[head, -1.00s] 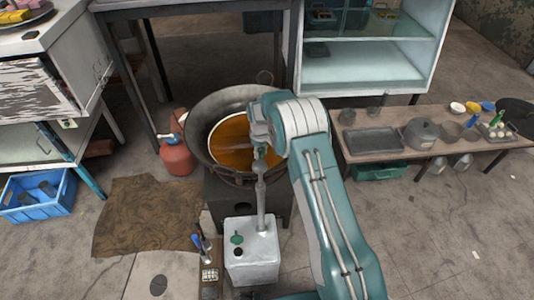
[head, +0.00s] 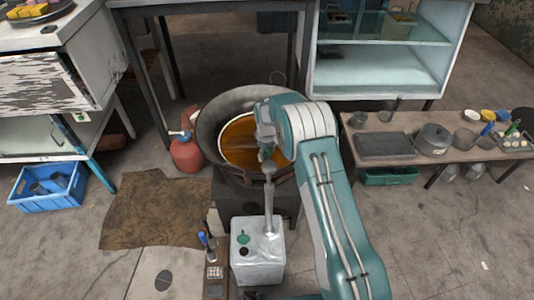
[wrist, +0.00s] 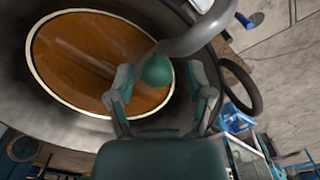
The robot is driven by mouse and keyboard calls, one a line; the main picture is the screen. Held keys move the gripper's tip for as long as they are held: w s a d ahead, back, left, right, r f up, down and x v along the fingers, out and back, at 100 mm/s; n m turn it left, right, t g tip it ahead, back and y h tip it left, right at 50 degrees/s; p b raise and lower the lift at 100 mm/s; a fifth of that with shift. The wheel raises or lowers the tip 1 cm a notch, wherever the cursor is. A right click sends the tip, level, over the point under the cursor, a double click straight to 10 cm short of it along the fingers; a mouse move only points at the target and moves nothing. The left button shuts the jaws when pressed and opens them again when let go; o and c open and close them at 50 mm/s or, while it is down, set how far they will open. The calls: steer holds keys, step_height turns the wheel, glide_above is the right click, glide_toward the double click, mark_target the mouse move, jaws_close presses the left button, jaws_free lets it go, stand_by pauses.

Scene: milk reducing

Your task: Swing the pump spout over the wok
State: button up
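The wok (head: 206,128) holds orange-brown liquid and sits on a dark stove. The pump stands on a pale metal can (head: 258,262) in front of it. Its grey upright (head: 268,212) rises toward my gripper (head: 266,150), which hangs over the wok's near side. In the wrist view, a curved grey pipe (wrist: 203,32), seemingly the spout, crosses the wok's rim, its near end over the liquid. A green ball (wrist: 157,70) shows between the fingers of my gripper (wrist: 160,80), with gaps on both sides. The fingers are apart; whether they touch the pipe is unclear.
A red bottle (head: 186,155) stands left of the wok. A low table (head: 400,163) with pots and a tray is at the right. A glass cabinet (head: 375,78) stands behind. A blue crate (head: 45,195) and brown cloth (head: 150,215) lie at the left.

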steer(key=shift+r, duration=0.1)
step_height(320, 180, up, 12)
stand_by(0.6)
stand_by(0.4)
steer(key=s+d+r+m+t, duration=0.15)
steer(key=s+d+r, duration=0.25)
steer(key=s+r, duration=0.55)
steer(key=s+d+r+m+t, duration=0.1)
steer(key=s+d+r+m, duration=0.35)
steer(key=r, duration=0.75)
steer(key=s+d+r+m+t, duration=0.1)
steer(key=s, duration=1.1)
steer(key=s+d+r+m+t, duration=0.1)
steer(key=s+d+m+t, duration=0.1)
steer(key=s, duration=1.1)
steer(key=shift+d, duration=0.2)
